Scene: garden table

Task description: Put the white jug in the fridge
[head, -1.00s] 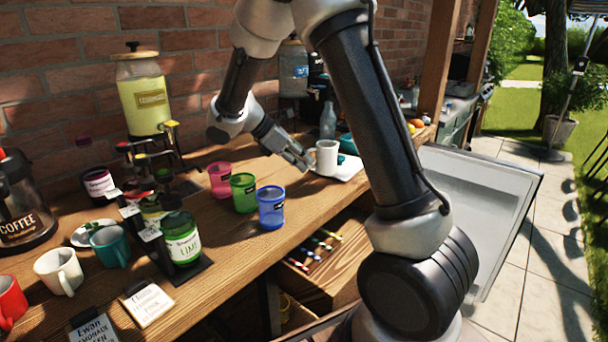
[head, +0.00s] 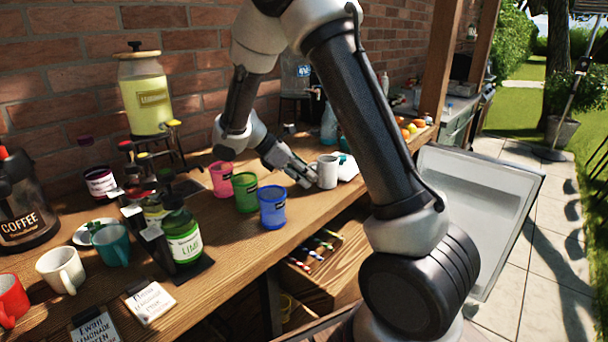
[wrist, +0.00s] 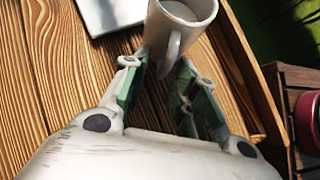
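My gripper (head: 303,176) is low at the jug's left side. In the wrist view my gripper (wrist: 160,75) is open, one finger on each side of the handle, with gaps visible. A large open pale panel at right, apparently the fridge door (head: 475,205), stands below the counter. The fridge's inside is hidden behind my arm.
Blue (head: 272,207), green (head: 245,192) and pink (head: 220,179) cups stand left of my gripper. An open drawer (head: 325,265) juts out below the counter. In the wrist view, a red round object (wrist: 307,122) is at right.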

